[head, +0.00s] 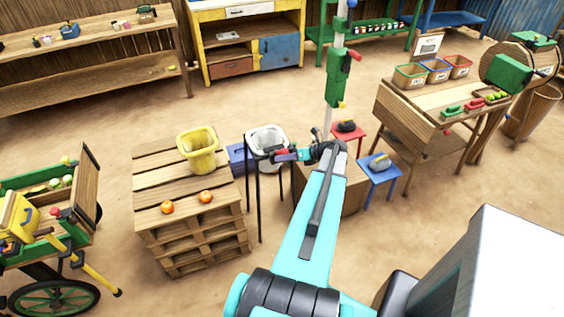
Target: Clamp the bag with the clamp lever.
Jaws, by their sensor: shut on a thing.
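My gripper (296,155) is at the end of my turquoise arm, near the middle of the view. It is shut on a small red part that looks like the clamp lever (280,151), at the front right of a dark-legged stand (259,205). A whitish bag or bag-lined tub (267,135) hangs in the top of this stand, just behind and left of my gripper. The jaws and the clamp are small and partly overlap, so the lever's exact angle cannot be told.
A wooden pallet stack (185,215) with a yellow bucket (197,150) and two orange fruits stands left of the stand. A red stool (348,130) and a blue stool (380,170) stand to the right. A green-wheeled cart (50,240) is at far left.

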